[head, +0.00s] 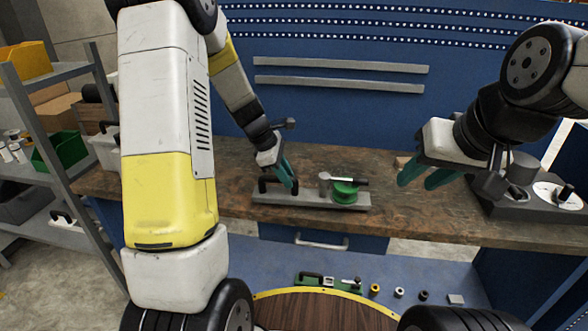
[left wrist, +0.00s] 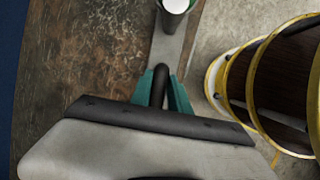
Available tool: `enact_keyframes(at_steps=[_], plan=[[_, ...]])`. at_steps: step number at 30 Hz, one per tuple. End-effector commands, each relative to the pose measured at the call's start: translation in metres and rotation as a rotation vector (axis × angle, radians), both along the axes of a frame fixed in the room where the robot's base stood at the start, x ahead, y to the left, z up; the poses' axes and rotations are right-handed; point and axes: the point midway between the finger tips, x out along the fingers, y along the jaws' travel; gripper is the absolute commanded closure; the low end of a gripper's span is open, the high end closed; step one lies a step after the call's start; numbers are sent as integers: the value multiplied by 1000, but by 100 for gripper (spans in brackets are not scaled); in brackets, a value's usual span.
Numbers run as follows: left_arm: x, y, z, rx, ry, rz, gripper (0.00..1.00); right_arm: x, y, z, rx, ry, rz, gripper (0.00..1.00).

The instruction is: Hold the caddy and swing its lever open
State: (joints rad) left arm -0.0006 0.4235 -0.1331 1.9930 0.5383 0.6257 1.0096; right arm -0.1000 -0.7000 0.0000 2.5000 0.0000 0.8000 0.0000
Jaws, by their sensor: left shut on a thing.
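The caddy is a long grey bar (head: 300,197) lying on the workbench, with a black loop handle at its left end. A grey post (head: 324,183) stands near its middle, and a green disc (head: 344,192) sits to the right. A lever (head: 348,180) with a dark tip reaches right from the post, over the disc. My left gripper (head: 287,177) is shut on the black handle; the left wrist view shows the handle (left wrist: 159,86) between its teal fingers. My right gripper (head: 425,178) is empty above the bench, right of the caddy, its fingers apart.
The wooden workbench (head: 235,200) is clear around the caddy. A dark grey stand (head: 530,208) with a white dial is at its right end. Shelves with bins (head: 60,150) stand at the left. A green bar (head: 312,281) and small parts lie lower, in front.

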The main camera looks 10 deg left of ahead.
Motion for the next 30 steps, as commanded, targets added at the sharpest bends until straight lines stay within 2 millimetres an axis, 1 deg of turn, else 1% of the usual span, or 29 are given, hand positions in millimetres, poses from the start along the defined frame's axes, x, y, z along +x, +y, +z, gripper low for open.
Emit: enact_keyframes(at_steps=[1, 30], plan=[[4, 0, 0, -1, -3, 1, 100, 0, 0, 0, 0, 0, 0, 64], [54, 3, -12, -1, -2, 1, 100, 0, 0, 0, 0, 0, 0, 64]])
